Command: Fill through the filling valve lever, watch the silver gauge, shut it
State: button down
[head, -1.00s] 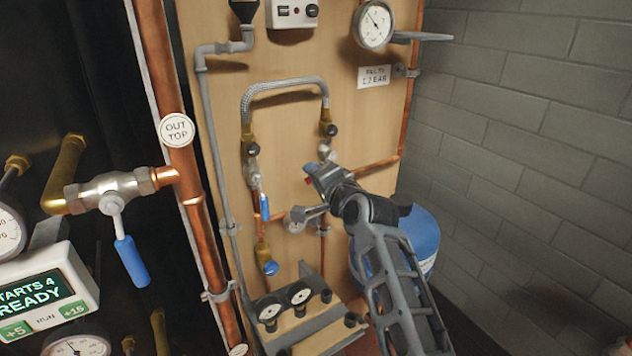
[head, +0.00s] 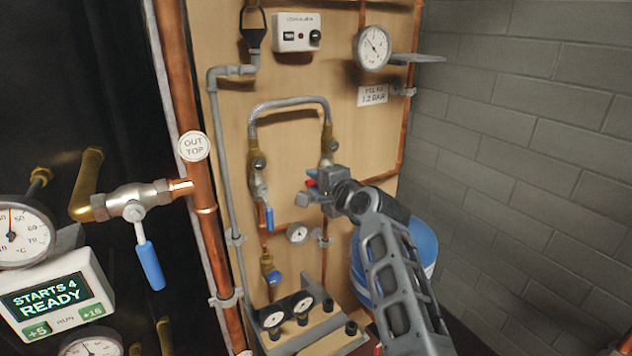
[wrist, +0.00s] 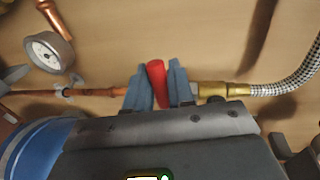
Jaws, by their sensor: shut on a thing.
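A red lever (wrist: 157,84) stands between the blue-grey fingers of my gripper (wrist: 155,88), which is shut on it. In the head view my gripper (head: 318,187) is at the valve under the right end of the braided hose, with a bit of the red lever showing. The silver-rimmed gauge (head: 374,47) is at the top right of the board; its needle points to the upper left, but its numbers are too small to read. The sign (head: 373,95) below it seems to say fill to 1.2 bar. My gripper hides most of the valve body.
A blue lever (head: 269,218) hangs on the left pipe under the braided hose (head: 290,103). A small gauge (head: 297,232) sits between the pipes. A blue tank (head: 422,246) stands behind my arm. A copper riser (head: 183,110) and a blue-handled valve (head: 150,264) are left.

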jog(key=c, duration=1.1)
grip_release()
jog(key=v, duration=0.7)
jog(key=shift+s+d+r, duration=0.15)
jog(key=shift+s+d, duration=0.05)
jog(key=shift+s, duration=0.1)
